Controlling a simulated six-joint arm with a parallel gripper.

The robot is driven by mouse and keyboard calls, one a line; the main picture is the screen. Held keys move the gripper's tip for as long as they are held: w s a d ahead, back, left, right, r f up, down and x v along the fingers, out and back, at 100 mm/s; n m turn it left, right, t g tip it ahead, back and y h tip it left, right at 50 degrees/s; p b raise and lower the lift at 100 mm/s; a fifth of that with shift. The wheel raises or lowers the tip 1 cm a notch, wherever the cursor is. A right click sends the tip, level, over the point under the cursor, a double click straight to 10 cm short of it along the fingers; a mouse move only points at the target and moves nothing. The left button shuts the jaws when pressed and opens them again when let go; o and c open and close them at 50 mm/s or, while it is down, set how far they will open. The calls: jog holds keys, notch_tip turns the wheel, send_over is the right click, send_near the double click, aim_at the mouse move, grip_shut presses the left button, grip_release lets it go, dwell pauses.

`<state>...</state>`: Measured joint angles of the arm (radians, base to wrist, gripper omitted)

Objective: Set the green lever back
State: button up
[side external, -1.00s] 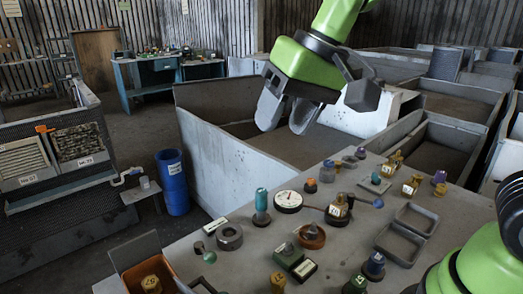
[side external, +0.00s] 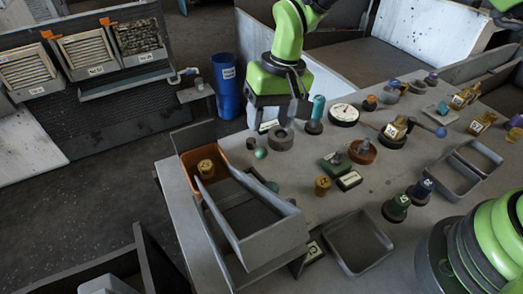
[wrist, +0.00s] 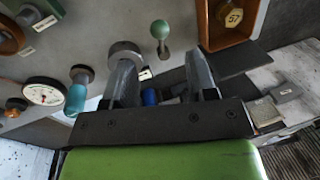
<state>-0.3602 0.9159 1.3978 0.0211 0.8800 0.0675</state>
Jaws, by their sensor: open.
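The green lever, a short stalk with a round green knob (side external: 261,154), stands on the panel near the orange tray, its base beside a grey ring. In the wrist view the green lever (wrist: 160,33) shows just past the fingertips, between their lines. My gripper (side external: 277,121) is open and empty, pointing down at the panel's far edge, behind the lever and ring. In the wrist view my gripper (wrist: 160,62) has its left finger overlapping the grey ring (wrist: 125,50). I see no contact with the lever.
A teal handle (side external: 318,108) stands close to the right finger, with a dial (side external: 344,114) beyond it. The orange tray (side external: 188,163) holds a yellow knob. A grey open bin (side external: 290,230) lies nearer the camera. Several knobs and trays crowd the right.

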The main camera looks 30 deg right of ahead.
aim_at(263, 148)
jog(key=f, duration=0.3)
jog(key=a+f, duration=0.1)
jog(key=f, duration=0.4)
jog(key=shift+a+f, duration=0.35)
jog(key=shift+f, duration=0.05)
